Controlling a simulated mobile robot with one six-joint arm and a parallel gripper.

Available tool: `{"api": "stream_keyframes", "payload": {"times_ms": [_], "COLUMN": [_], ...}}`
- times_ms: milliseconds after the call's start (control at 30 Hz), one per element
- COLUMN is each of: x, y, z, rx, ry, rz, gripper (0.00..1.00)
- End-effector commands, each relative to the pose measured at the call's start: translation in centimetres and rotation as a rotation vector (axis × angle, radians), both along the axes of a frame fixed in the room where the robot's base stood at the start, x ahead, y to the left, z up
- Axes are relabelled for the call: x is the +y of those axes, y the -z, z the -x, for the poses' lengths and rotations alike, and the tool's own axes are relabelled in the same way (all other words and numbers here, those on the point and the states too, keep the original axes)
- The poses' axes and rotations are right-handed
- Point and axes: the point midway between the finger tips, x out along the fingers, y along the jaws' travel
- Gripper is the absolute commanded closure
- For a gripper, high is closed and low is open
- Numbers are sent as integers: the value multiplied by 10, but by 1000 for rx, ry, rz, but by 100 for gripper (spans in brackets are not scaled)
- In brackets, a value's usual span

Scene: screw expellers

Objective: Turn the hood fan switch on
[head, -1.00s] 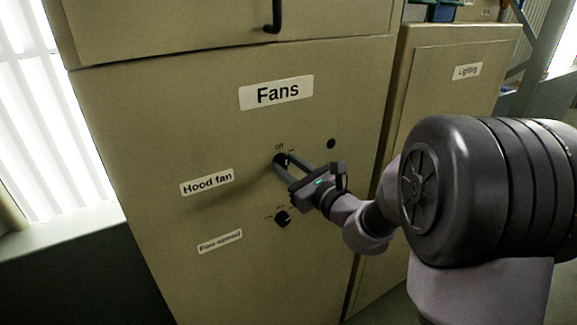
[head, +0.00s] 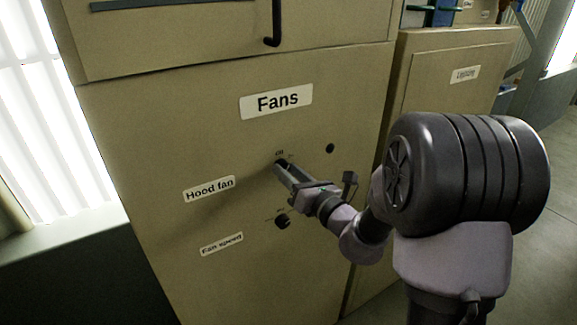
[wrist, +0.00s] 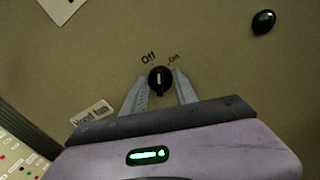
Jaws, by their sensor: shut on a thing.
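The hood fan switch (wrist: 160,79) is a small round black knob with a white pointer line, on a beige cabinet front. In the wrist view its line stands roughly upright, between the printed "Off" at upper left and "On" at upper right. My gripper (wrist: 160,87) is shut on the knob, one finger on each side. In the head view my gripper (head: 281,167) reaches the panel from the lower right and hides most of the knob. The "Hood fan" label (head: 209,189) is left of it.
The fan speed knob (head: 282,221) sits just below, with its label (head: 221,244) to the left. A black button (head: 329,148) is at upper right. The "Fans" label (head: 276,102) is above. A drawer handle (head: 273,25) sticks out higher up. A second cabinet (head: 455,110) stands right.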

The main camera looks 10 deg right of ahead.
Motion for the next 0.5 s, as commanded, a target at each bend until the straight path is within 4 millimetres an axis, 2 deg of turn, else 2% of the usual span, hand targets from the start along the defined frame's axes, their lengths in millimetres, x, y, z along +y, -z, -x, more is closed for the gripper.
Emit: {"api": "stream_keyframes", "payload": {"times_ms": [500], "x": [0], "y": [-1], "z": [0], "rx": [126], "ry": [0], "rz": [-384], "gripper": [100]}}
